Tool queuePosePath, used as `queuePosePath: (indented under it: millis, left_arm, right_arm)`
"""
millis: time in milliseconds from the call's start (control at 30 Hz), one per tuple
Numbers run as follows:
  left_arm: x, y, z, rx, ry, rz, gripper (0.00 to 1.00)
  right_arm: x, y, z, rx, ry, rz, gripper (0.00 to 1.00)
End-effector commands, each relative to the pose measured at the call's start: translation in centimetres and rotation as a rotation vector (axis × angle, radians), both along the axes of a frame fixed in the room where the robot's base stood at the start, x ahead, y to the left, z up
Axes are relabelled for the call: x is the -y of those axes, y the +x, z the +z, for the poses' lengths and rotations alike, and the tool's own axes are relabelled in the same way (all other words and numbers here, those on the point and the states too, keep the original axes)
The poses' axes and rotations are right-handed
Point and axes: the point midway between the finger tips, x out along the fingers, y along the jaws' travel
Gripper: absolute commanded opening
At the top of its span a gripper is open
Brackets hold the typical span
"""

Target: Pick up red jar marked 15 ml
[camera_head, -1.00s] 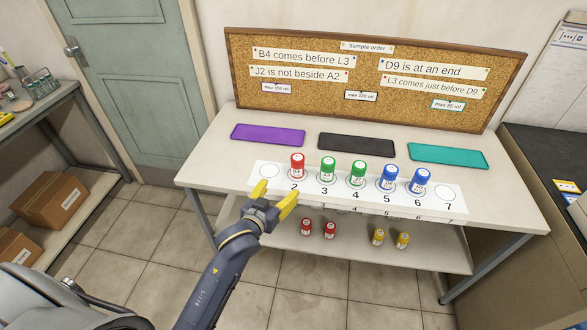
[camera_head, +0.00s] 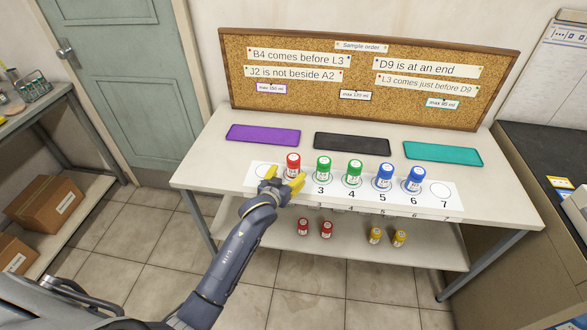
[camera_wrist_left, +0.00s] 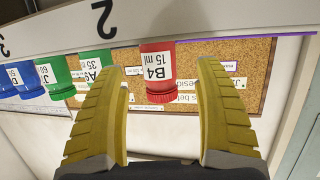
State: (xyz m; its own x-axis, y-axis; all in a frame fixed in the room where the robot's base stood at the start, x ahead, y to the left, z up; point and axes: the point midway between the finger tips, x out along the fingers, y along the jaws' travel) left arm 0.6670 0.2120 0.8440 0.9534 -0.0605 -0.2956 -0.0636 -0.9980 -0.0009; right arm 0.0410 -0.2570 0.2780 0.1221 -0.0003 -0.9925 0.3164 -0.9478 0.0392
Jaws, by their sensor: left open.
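The red jar (camera_head: 293,164) stands upright at position 2 on the white numbered strip (camera_head: 451,204) on the table. In the left wrist view the red jar (camera_wrist_left: 157,72) shows a label reading B4, 15 ml. My left gripper (camera_head: 282,180) is open, with its yellow fingers just in front of the jar in the head view. In the left wrist view my left gripper (camera_wrist_left: 160,95) has one finger on each side of the jar's red cap, with gaps between. My right gripper is not in view.
Green jars (camera_head: 323,167) and blue jars (camera_head: 385,177) stand to the right on the strip. Purple (camera_head: 263,135), black (camera_head: 352,144) and teal (camera_head: 443,153) mats lie behind. Small red (camera_head: 303,226) and yellow jars (camera_head: 375,235) stand on the lower shelf.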

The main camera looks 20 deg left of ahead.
Motion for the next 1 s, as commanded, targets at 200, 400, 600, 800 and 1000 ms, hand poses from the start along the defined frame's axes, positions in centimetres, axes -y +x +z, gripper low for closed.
queuePosePath:
  millis: [200, 400, 600, 800, 1000]
  left_arm:
    - [0.1, 1.1, -0.1, 0.001, -0.001, 0.000, 0.70]
    - [0.4, 3.6, -0.5, -0.001, -0.001, 0.000, 0.70]
    - [0.5, 5.0, -1.0, -0.001, 0.000, 0.000, 0.70]
    - [0.5, 5.3, -1.1, 0.001, -0.001, -0.001, 0.70]
    - [0.5, 5.3, -1.1, 0.000, -0.001, -0.001, 0.63]
  right_arm:
    - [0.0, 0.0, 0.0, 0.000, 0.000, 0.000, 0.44]
    - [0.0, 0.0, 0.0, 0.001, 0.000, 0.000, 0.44]
    - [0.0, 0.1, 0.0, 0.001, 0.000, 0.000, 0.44]
    - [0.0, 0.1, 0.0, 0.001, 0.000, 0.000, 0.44]
    - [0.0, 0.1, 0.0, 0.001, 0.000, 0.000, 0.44]
